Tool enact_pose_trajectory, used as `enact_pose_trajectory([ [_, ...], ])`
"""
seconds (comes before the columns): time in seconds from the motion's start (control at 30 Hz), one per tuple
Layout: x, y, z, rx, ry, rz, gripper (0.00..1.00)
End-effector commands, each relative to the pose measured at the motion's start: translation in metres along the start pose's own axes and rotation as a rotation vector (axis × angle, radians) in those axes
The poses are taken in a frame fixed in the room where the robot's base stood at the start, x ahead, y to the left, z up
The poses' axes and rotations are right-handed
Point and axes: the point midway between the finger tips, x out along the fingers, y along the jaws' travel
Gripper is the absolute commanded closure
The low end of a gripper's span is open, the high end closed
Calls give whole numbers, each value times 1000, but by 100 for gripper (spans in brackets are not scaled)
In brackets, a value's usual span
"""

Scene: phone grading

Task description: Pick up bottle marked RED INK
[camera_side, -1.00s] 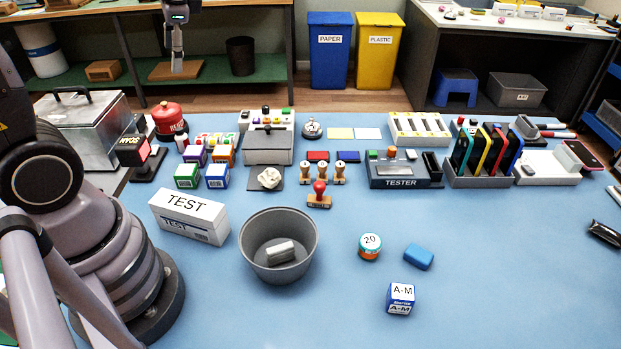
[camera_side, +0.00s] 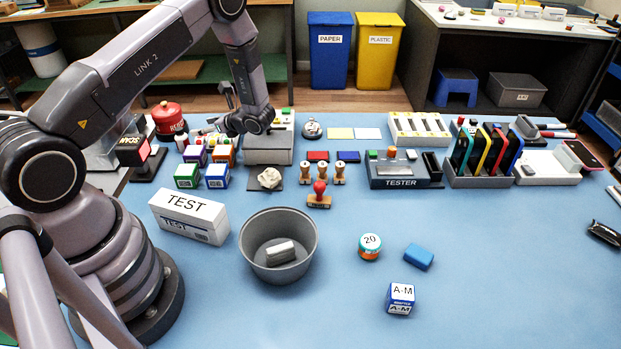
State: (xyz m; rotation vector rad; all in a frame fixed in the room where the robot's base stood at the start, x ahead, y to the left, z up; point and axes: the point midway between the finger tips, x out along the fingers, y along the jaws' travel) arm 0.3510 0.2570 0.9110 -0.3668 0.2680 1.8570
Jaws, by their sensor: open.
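A small pale bottle (camera_side: 181,143) stands at the back left, beside the red round container (camera_side: 168,118). It may be the red ink bottle, but its label is too small to read. My gripper (camera_side: 203,131) is just to its right, reaching left from my wrist over the small boxes. It is open and appears empty. Whether its fingers touch the bottle cannot be told.
Several small boxes (camera_side: 187,176) stand in front of the bottle. The SCAN device (camera_side: 140,158) is to its left. A grey machine (camera_side: 268,150) stands to the right. The front right of the blue table (camera_side: 520,270) is mostly clear.

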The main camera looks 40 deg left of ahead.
Motion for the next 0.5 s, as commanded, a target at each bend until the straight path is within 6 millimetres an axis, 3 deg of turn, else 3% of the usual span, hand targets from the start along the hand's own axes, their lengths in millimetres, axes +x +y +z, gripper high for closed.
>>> enact_pose_trajectory([
  [0.2,45,2,0,-1,2,6,44],
  [0.5,71,2,0,-1,2,5,44],
])
